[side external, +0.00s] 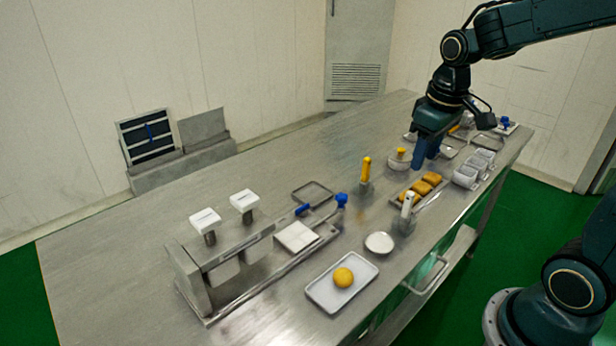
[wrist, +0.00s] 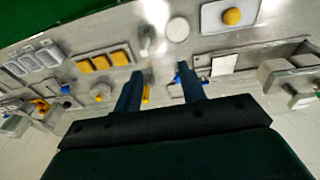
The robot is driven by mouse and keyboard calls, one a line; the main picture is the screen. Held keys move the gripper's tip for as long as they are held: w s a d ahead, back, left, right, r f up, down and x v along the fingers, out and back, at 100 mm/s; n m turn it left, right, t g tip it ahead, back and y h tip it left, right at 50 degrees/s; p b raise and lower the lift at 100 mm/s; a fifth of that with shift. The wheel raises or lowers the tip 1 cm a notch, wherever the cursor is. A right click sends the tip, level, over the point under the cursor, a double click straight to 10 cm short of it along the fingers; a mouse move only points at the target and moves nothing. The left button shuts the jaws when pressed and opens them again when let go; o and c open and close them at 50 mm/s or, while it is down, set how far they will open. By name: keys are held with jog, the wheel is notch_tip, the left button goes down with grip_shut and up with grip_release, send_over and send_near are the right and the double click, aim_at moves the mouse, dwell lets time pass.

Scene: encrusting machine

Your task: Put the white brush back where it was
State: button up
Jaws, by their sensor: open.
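The white brush (side external: 407,205) stands about upright, with its white handle up, in what looks like a small grey metal holder (side external: 405,225) near the table's front edge. A pale upright shape at the same place shows in the wrist view (wrist: 146,33); it is small and blurred. Its lower end is hidden. My gripper (side external: 425,158) is open and empty above the table, behind and to the right of the brush in the side view. In the wrist view, my gripper's dark blue fingers (wrist: 160,78) are spread apart, and the brush lies beyond them, touching neither.
A yellow-handled tool (side external: 366,170) stands in a similar holder left of the brush. A tray of yellow-brown pieces (side external: 421,188), a white round dish (side external: 379,243) and a tray with an orange ball (side external: 343,278) are nearby. The table's back left is clear.

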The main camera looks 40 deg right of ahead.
jog(key=s+a+r+t, duration=0.4)
jog(key=s+a, duration=0.4)
jog(key=s, duration=0.4)
jog(key=shift+s+r, duration=0.25)
jog(key=shift+r, duration=0.3)
